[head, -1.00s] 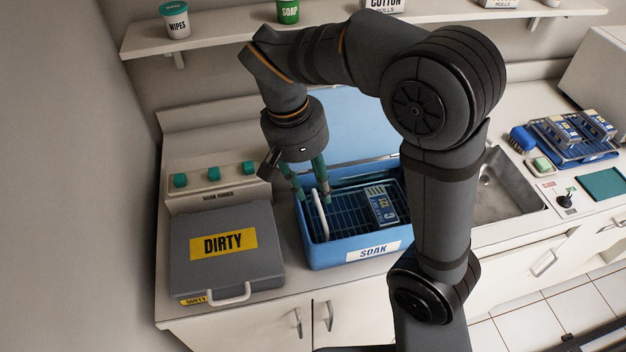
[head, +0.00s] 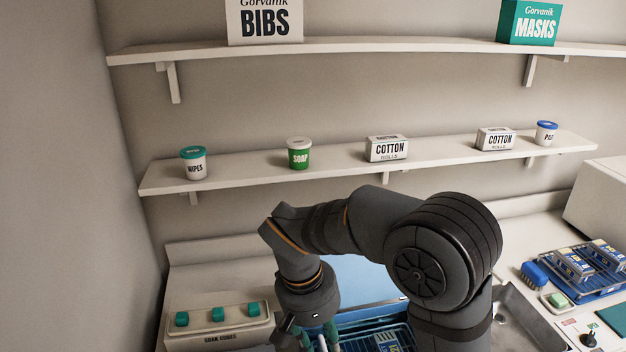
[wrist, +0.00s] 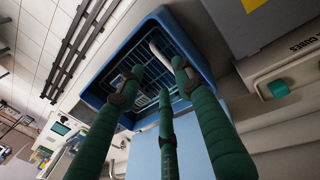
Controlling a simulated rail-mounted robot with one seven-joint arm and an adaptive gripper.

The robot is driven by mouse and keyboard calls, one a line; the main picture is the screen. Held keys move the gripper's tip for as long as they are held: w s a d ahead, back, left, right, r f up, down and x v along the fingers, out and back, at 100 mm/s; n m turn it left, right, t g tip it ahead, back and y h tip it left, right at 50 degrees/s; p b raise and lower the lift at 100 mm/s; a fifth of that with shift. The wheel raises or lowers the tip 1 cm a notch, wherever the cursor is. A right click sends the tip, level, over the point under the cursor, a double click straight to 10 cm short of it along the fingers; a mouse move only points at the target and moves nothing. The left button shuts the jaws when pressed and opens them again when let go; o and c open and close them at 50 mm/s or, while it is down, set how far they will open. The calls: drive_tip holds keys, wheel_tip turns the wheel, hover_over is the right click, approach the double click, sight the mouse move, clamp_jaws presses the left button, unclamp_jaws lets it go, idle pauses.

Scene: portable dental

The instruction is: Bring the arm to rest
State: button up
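My arm (head: 370,225) is bent over the counter, with the elbow raised and the wrist pointing down. My gripper (head: 322,338) hangs over the left part of the blue soak tub (head: 365,318), its fingers partly cut off by the bottom edge of the head view. In the wrist view, the green fingers of my gripper (wrist: 157,68) stand apart with nothing held between them. The tub (wrist: 97,72) lies beyond the fingertips, with a wire basket (wrist: 150,82) inside. The basket's pale handle (wrist: 160,55) shows near one fingertip; whether they touch is unclear.
A unit with green buttons (head: 215,328) stands left of the tub. A shelf (head: 240,180) with tubs and boxes runs behind the arm. A blue rack with packs (head: 585,270) and a sink (head: 515,320) are at right. The grey case (wrist: 265,35) shows in the wrist view.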

drive_tip(key=f, duration=0.2)
drive_tip(key=d+f, duration=0.1)
drive_tip(key=f, duration=0.4)
drive_tip(key=shift+d+f, duration=0.3)
wheel_tip(320, 180, up, 5)
drive_tip(key=p, duration=0.5)
drive_tip(key=shift+w+a, duration=0.1)
drive_tip(key=shift+w, duration=0.05)
